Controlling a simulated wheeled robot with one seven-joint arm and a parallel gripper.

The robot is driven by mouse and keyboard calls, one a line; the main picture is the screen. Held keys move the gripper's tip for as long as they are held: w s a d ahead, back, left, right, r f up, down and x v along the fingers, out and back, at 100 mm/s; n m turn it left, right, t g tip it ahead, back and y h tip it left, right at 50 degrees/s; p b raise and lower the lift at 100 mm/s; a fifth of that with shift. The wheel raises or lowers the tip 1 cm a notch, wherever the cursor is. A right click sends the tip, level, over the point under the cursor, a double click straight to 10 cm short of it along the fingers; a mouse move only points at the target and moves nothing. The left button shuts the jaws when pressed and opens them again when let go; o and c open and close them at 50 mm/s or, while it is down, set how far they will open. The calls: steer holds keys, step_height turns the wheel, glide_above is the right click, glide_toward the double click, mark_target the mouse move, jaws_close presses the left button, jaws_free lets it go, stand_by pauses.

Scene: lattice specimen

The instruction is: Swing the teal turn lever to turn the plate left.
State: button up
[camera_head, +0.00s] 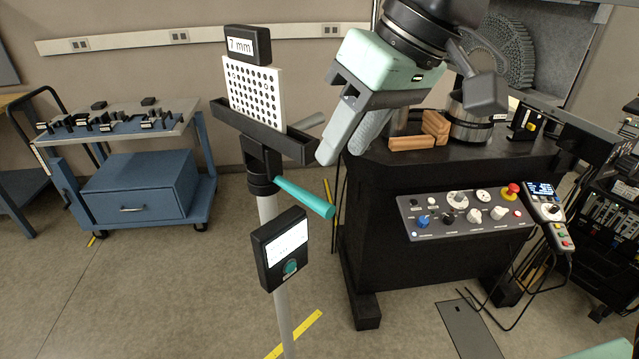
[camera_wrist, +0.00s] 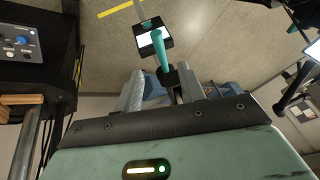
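The teal turn lever (camera_head: 303,196) sticks out from the black hub under the plate holder, sloping down to the right. In the wrist view the lever (camera_wrist: 161,50) lies beyond my fingertips, in line with the gap between them. The white perforated plate (camera_head: 255,92) stands upright in a black holder (camera_head: 262,135) on a grey post, under a "7 mm" block. My gripper (camera_head: 345,150) is right of the plate and above the lever's free end, pointing down. My gripper (camera_wrist: 160,82) is open, its two grey fingers apart with nothing between them. I see no contact with the lever.
A black box with a label and teal knob (camera_head: 280,248) is on the post below the lever. A black cabinet with a control panel (camera_head: 465,212) stands close at right, with wooden blocks (camera_head: 420,138) on top. A blue cart (camera_head: 135,185) stands at left. Floor in front is open.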

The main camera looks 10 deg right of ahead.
mark_target(313, 197)
steer(key=x, duration=0.8)
steer(key=shift+f+p, duration=0.2)
steer(key=shift+p, duration=0.2)
jaws_close()
steer(key=shift+a+r, duration=0.1)
steer(key=shift+r, duration=0.05)
